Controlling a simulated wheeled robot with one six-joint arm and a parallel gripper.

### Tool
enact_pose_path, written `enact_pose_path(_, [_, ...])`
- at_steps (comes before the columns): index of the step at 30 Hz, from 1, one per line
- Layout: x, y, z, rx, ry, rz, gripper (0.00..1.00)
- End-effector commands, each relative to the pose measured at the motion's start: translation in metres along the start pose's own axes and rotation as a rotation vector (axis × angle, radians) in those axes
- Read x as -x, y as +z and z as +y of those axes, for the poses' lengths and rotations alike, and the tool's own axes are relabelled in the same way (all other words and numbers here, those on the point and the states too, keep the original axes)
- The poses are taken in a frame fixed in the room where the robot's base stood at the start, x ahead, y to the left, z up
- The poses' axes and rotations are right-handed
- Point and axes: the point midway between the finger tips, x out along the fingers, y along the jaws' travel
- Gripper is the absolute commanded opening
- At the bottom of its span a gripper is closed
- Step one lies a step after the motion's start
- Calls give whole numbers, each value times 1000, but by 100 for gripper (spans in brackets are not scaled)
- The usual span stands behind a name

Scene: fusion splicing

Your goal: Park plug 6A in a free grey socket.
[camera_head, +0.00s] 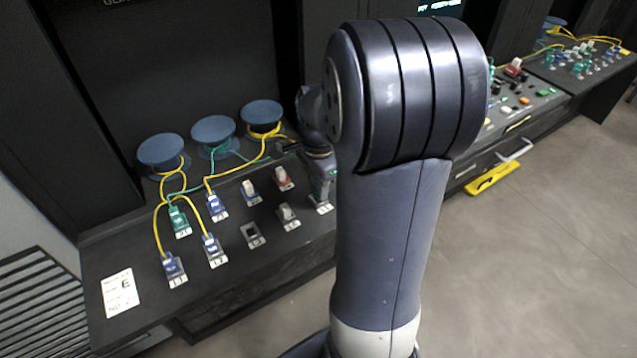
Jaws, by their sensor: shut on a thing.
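My gripper (322,178) is partly hidden behind my own arm, low over the right end of the front row of sockets. It is shut on a plug, of which only a greenish part shows; its label cannot be read. The plug is right above or at a socket whose pale label (323,208) shows; I cannot tell whether it is seated. A grey socket (252,235) in the front row is empty. The grey socket to its right holds a whitish piece (287,213).
Blue plugs (174,267) and (213,246) with yellow cables, a green plug (180,222) and another blue plug (217,204) fill the left sockets. Three spools (212,130) stand behind. A card (121,293) lies front left.

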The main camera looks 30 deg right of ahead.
Motion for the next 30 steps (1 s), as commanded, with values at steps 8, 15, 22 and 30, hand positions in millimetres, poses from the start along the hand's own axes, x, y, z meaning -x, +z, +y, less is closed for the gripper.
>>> enact_pose_path(8, [-1, 0, 0, 0, 0, 0, 0])
enact_pose_path(15, [-6, 0, 0, 0, 0, 0, 0])
enact_pose_path(22, [-10, 0, 0, 0, 0, 0, 0])
enact_pose_path(30, [-11, 0, 0, 0, 0, 0, 32])
